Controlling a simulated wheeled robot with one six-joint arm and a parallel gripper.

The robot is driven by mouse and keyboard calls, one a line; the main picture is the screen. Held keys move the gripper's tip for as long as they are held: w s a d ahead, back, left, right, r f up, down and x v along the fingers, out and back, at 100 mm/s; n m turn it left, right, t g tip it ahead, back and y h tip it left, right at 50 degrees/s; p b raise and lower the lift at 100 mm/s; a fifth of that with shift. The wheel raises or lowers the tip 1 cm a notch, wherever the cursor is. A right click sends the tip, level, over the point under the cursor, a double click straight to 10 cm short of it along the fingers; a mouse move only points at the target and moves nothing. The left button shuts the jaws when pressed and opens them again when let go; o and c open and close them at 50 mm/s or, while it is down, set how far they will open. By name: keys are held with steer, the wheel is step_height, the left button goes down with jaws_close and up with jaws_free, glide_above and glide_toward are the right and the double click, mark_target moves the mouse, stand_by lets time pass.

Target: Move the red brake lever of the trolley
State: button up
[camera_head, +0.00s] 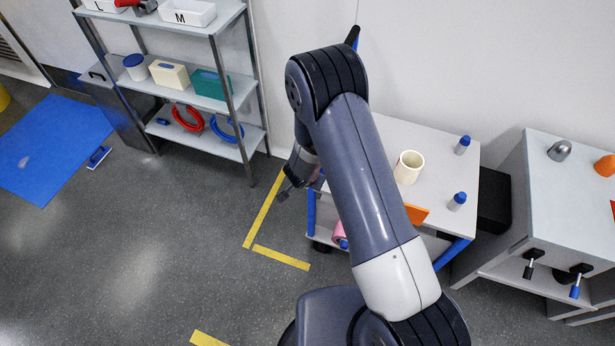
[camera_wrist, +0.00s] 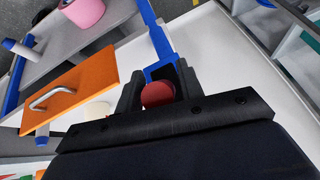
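In the wrist view, the red brake lever (camera_wrist: 157,94) shows as a short rounded red end between the two dark fingers of my gripper (camera_wrist: 160,88). The fingers stand on either side of it, but I cannot tell whether both touch it. A blue bar (camera_wrist: 157,42) of the trolley runs up just beyond it. In the head view, my gripper (camera_head: 287,190) is at the left side of the trolley (camera_head: 440,145), and the lever is not visible there. The trolley has a pale top and blue legs.
On the trolley are a cream cup (camera_head: 408,167), two blue-capped bottles (camera_head: 462,145) (camera_head: 457,201) and an orange panel (camera_head: 416,213). A pink roll (camera_head: 338,231) is lower down. A shelf rack (camera_head: 217,93) stands left, a cabinet (camera_head: 535,190) right.

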steer(key=shift+o, duration=0.8)
steer(key=shift+s+r, duration=0.1)
steer(key=shift+r, duration=0.15)
steer(key=p+v, duration=0.2)
steer(key=v, duration=0.8)
steer(key=shift+p, duration=0.3)
steer(key=shift+r, duration=0.1)
steer(key=b+x, duration=0.3)
steer(key=x, duration=0.8)
steer(key=shift+s, duration=0.1)
steer(key=shift+r, duration=0.2)
